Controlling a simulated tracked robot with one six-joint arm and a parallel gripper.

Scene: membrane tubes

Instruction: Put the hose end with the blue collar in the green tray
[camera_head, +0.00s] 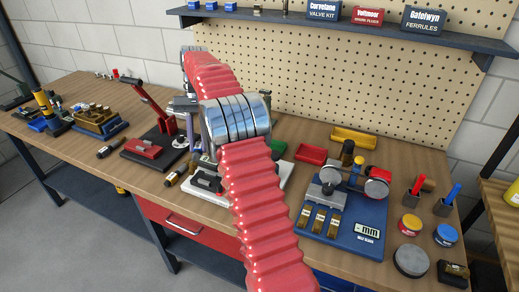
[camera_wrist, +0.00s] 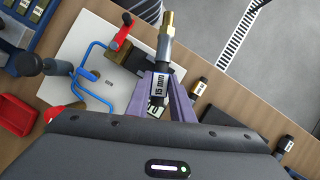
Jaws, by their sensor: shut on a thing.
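The green tray (camera_head: 277,148) shows only in part behind my arm, left of a red tray. Another labelled hose end (camera_wrist: 197,89) lies right of my gripper in the wrist view.
A red tray (camera_head: 311,155) and a yellow tray (camera_head: 353,138) stand near the pegboard. A blue gauge stand (camera_head: 345,225) is to the right. A white plate with a red-handled clamp (camera_wrist: 123,32) and blue hooks (camera_wrist: 92,75) lies close below my gripper.

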